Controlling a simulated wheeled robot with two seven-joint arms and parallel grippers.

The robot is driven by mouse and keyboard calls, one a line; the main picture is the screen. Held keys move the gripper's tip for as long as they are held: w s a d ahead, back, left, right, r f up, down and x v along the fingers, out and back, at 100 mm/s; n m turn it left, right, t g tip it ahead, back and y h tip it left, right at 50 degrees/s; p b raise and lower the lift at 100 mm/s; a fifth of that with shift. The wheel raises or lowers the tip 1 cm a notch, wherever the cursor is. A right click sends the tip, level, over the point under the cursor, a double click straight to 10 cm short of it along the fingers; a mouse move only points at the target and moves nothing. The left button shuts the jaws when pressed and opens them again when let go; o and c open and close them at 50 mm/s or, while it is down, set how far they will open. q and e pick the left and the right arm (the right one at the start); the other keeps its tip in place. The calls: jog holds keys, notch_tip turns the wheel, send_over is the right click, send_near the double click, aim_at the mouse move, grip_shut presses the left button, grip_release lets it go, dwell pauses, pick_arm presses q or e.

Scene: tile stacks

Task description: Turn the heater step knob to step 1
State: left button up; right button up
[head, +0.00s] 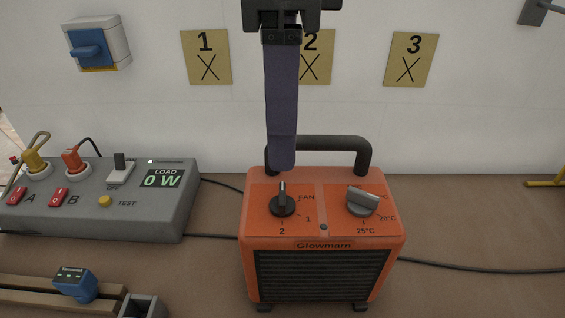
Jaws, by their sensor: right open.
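The orange heater (324,212) stands on the bench with its control panel facing up. Its black step knob (282,204) is on the left of the panel, its pale pointer mark toward the back, away from the FAN, 1 and 2 labels. A grey thermostat knob (363,201) sits to its right, by the temperature marks. My right gripper (282,166) reaches down from the top, its long purple fingers lined up so that one hides the other. It is open, with its tips just behind and apart from the step knob in the picture. My left gripper is out of view.
The heater's dark handle (350,142) arches behind the panel, close to my fingers. A grey load box (112,210) with plugs and switches is at left. A wooden rail with a blue device (76,285) is at lower left. Bench right of the heater is mostly clear, with a cable.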

aim_at(282, 192)
notch_tip(282, 192, down, 8)
jog(key=shift+s+r+b, duration=0.15)
jog(key=shift+r+b, duration=0.1)
jog(key=shift+b, duration=0.05)
jog(key=shift+f, duration=0.55)
jog(key=c, duration=1.1)
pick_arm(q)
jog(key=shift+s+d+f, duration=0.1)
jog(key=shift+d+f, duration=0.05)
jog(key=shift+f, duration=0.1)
